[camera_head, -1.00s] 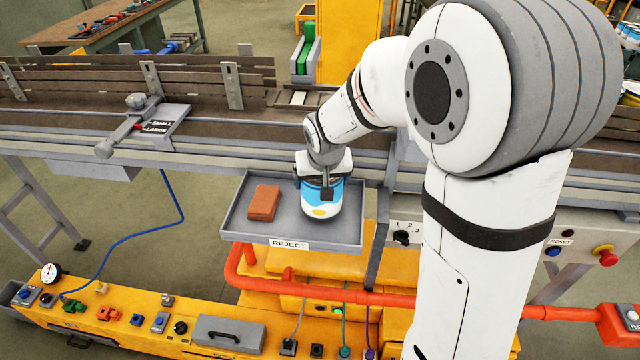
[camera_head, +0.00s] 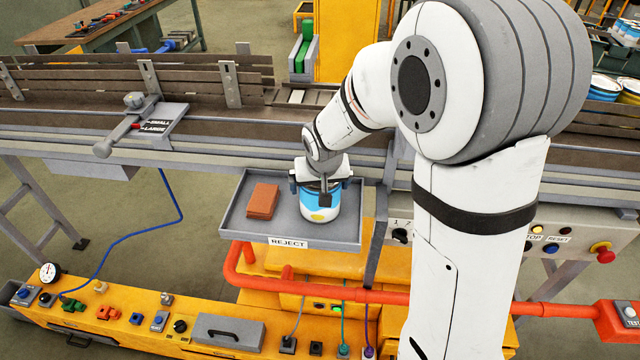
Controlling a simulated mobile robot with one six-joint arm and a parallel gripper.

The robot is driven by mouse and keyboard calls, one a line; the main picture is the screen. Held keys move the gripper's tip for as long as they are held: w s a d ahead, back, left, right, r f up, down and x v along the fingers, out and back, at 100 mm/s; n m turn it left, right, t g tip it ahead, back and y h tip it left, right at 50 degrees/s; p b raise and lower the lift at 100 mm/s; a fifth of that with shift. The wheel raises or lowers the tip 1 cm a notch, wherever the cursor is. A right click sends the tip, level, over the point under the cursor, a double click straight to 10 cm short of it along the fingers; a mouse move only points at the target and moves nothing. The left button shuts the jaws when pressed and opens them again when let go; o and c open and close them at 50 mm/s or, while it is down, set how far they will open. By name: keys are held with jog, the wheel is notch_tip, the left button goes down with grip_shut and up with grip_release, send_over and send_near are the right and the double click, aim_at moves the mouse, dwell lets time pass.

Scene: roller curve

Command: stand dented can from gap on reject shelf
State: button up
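I cannot make out a dent from here. My gripper (camera_head: 324,194) points down over the top of the can, with one finger in front of its upper side. The other finger and much of the can's top are hidden, so I cannot tell whether the gripper still grips the can.
The reddish-brown block (camera_head: 263,201) lies on the shelf's left part. The shelf has a raised rim and a REJECT label (camera_head: 288,243). The conveyor (camera_head: 80,130) runs behind. An orange pipe (camera_head: 400,299) and yellow control bench (camera_head: 120,325) are below.

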jog(key=b+v, duration=0.1)
jog(key=v, duration=1.1)
jog(key=s+d, duration=0.5)
jog(key=s, duration=0.4)
jog(key=s+d+g, duration=0.1)
jog(key=s+d, duration=0.4)
jog(key=s, duration=0.4)
jog(key=shift+s+d+f+m, duration=0.2)
jog(key=shift+s+f+m, duration=0.2)
jog(key=shift+f, duration=0.05)
